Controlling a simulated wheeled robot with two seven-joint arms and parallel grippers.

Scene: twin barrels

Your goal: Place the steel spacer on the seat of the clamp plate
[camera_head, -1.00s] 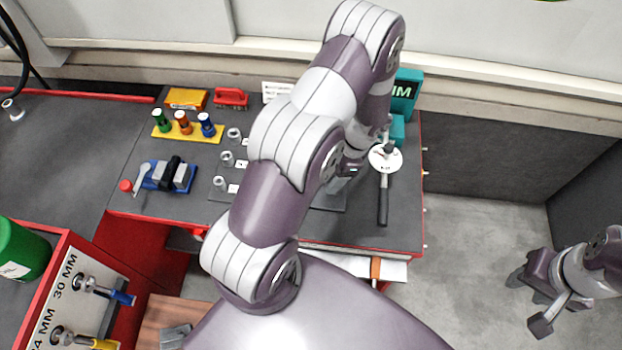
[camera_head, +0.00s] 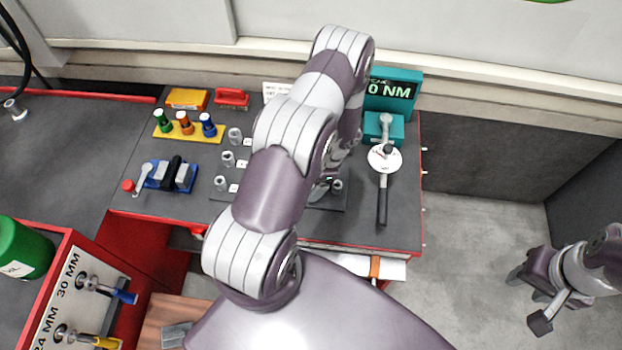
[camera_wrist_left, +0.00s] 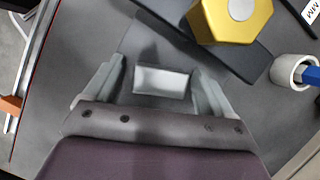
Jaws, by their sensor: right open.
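My left arm covers the middle of the bench in the head view and hides its own gripper there. In the left wrist view the fingers of my left gripper (camera_wrist_left: 158,82) stand apart, with a pale grey block (camera_wrist_left: 162,82) between them. I cannot tell whether they grip it or whether it is the steel spacer. A dark plate (camera_head: 328,199), possibly the clamp plate, lies partly hidden under the arm. My right gripper (camera_head: 528,302) is open and empty, off the bench at right.
A teal meter (camera_head: 393,90) and a long-handled tool with a white dial (camera_head: 383,160) stand at right. At left are several coloured bottles on a yellow rack (camera_head: 187,136), a blue holder (camera_head: 170,178) and several grey rings (camera_head: 227,158). A red-edged cabinet (camera_head: 75,290) stands lower left.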

